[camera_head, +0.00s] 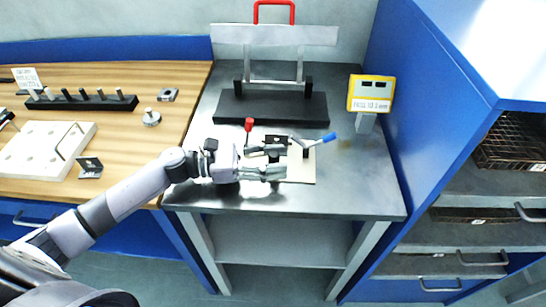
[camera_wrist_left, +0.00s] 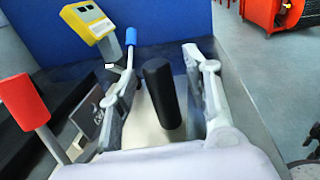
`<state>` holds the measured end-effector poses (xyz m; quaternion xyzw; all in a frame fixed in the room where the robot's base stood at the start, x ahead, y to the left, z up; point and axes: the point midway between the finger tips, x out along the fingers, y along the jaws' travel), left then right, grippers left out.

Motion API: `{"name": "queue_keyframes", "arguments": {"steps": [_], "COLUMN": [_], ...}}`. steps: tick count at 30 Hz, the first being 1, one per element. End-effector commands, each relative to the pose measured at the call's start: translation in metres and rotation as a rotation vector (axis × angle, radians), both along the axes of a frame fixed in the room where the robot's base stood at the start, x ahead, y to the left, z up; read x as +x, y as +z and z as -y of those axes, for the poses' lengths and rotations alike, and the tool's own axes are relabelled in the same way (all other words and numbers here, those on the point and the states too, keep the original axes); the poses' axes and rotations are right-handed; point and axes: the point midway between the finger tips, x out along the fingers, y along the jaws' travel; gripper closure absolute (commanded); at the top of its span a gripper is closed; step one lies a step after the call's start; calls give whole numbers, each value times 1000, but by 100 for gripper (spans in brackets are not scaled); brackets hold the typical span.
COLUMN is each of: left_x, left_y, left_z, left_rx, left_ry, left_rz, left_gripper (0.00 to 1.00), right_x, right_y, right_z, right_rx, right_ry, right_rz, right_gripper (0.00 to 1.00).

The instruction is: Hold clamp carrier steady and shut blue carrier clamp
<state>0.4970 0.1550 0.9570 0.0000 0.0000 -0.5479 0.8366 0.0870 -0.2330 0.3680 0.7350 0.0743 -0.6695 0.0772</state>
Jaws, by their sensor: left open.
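The clamp carrier is a pale plate (camera_head: 302,168) on the grey metal bench, with dark clamp parts on top. The blue clamp handle (camera_head: 329,137) sticks out to the right and slants upward; it also shows in the left wrist view (camera_wrist_left: 131,37). A red handle (camera_head: 249,125) stands upright at the left; it is large in the left wrist view (camera_wrist_left: 22,101). My left gripper (camera_head: 280,172) is open low over the plate's front. In the left wrist view a black upright post (camera_wrist_left: 161,93) stands between its fingers; contact cannot be told. My right gripper is not in view.
A black fixture with a grey frame (camera_head: 270,108) stands behind the carrier. A yellow display box (camera_head: 371,93) on a stand is at the back right. A wooden bench (camera_head: 180,110) with parts is left. A blue cabinet (camera_head: 430,120) rises at the right.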

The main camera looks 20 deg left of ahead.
Motion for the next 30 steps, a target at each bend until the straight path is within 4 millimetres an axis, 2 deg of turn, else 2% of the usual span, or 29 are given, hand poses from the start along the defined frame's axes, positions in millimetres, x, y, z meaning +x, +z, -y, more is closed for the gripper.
{"name": "queue_keyframes", "arguments": {"steps": [3, 23, 30], "left_x": [0, 0, 0], "left_y": [0, 0, 0], "left_z": [0, -1, -1], "left_rx": [0, 0, 0], "left_ry": [0, 0, 0], "left_rz": [0, -1, -1], "left_gripper": [55, 99, 100], "right_x": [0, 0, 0], "right_y": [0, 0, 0], "right_z": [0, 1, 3], "right_rx": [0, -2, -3], "right_ry": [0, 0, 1], "right_rz": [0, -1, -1], "right_gripper": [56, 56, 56]}}
